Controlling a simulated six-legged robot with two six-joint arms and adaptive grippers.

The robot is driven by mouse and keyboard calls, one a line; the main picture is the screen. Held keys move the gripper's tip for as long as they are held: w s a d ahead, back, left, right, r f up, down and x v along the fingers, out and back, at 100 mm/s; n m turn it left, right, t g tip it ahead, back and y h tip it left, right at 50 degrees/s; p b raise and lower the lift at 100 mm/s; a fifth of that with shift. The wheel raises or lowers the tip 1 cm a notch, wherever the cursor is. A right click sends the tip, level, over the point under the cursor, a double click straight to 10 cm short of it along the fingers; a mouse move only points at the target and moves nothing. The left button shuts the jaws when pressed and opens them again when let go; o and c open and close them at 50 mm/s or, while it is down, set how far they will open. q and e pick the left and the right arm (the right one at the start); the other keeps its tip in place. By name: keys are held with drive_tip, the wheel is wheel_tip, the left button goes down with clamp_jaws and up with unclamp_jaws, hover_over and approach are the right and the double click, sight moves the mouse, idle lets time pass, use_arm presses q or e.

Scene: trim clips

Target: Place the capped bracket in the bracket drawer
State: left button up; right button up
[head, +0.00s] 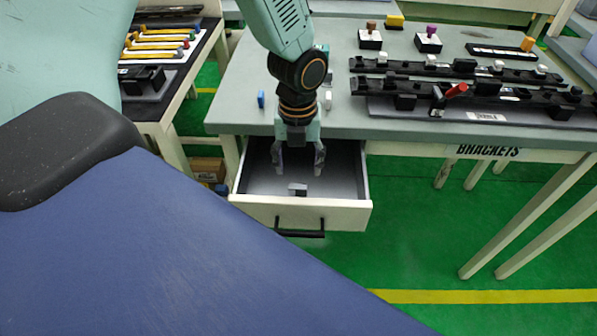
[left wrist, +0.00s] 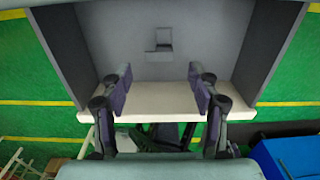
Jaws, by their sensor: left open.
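The bracket drawer (head: 262,208) is pulled open below the table's front edge; its pale front wall also shows in the left wrist view (left wrist: 150,98). A small grey bracket (head: 297,189) lies on the drawer floor near the front. It also shows in the left wrist view (left wrist: 158,48), apart from the fingers; its cap is too small to make out clearly. My left gripper (head: 299,168) points down into the drawer, open and empty, with its fingers (left wrist: 160,76) spread above the drawer. My right gripper is not in view.
The table (head: 235,95) above the drawer holds black trim strips (head: 455,72), two knobbed blocks and a yellow block (head: 394,21). A small blue piece (head: 261,99) and a white piece (head: 328,100) stand near the arm. A "BRACKETS" label (head: 488,151) is on the table front.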

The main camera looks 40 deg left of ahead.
sight(298, 185)
use_arm(q)
wheel_tip(298, 185, up, 6)
drive_tip(key=p, duration=0.1)
drive_tip(key=shift+r, duration=0.2)
drive_tip(key=shift+s, duration=0.1)
idle(0.3)
